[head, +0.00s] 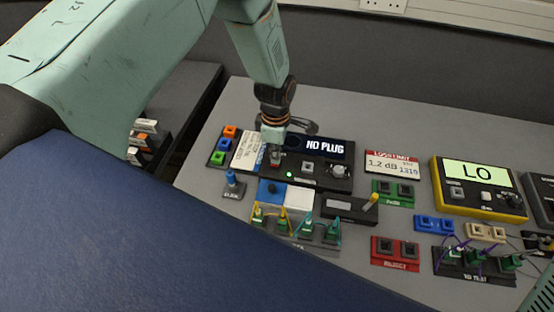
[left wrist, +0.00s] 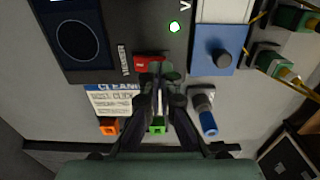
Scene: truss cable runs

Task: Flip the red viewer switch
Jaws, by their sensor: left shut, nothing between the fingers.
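The red viewer switch (left wrist: 148,63) sits on the edge of the black viewer unit (left wrist: 88,68), beside the printed word VIEWER, in the left wrist view. In the head view, the viewer (head: 322,172) has a lit screen reading "NO PLUG" and a green light. My left gripper (left wrist: 156,84) is shut and empty, its fingertips right at the switch's near edge. I cannot tell whether they touch it. In the head view my left gripper (head: 275,146) comes down over the viewer's left end and hides most of the switch there. My right gripper is not in view.
Close by are a blue-knobbed post (head: 232,184), a blue block (head: 271,192) and a holder with several green plugs (head: 300,230). Orange, blue and green blocks (head: 222,146) stand left. Further right are a "1.2 dB" sign (head: 392,164) and a yellow meter reading "LO" (head: 478,188).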

